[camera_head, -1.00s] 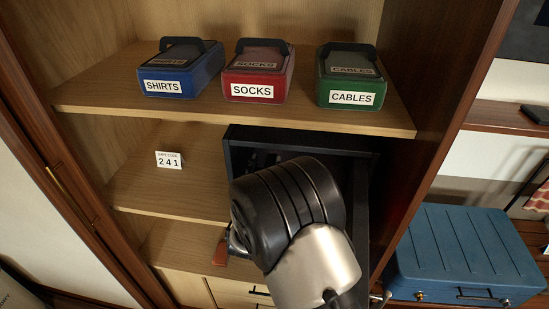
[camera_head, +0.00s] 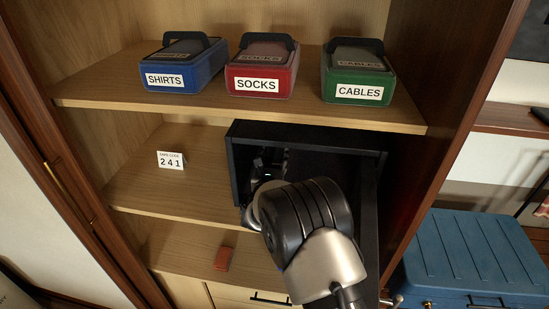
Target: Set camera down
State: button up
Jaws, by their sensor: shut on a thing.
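My gripper (camera_head: 267,168) reaches into the open black safe (camera_head: 300,133) on the middle shelf, near its left inner wall. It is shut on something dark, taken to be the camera. The camera's outline cannot be told apart from the gripper's dark fingers and the safe's dark interior. My wrist and arm cover much of the safe's opening and its floor. I cannot tell whether the camera touches the safe floor.
A "241" code card (camera_head: 171,160) stands left of the safe. Blue SHIRTS (camera_head: 180,70), red SOCKS (camera_head: 262,72) and green CABLES (camera_head: 357,75) boxes sit above. A small reddish-brown item (camera_head: 223,258) lies on the lower shelf. A blue chest (camera_head: 470,255) stands at right.

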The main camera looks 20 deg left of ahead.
jog(key=shift+r, duration=0.1)
jog(key=shift+f, duration=0.2)
jog(key=o, duration=1.4)
jog(key=shift+r, duration=0.25)
jog(key=p+v, duration=0.2)
jog(key=v, duration=1)
jog(key=shift+p, duration=0.3)
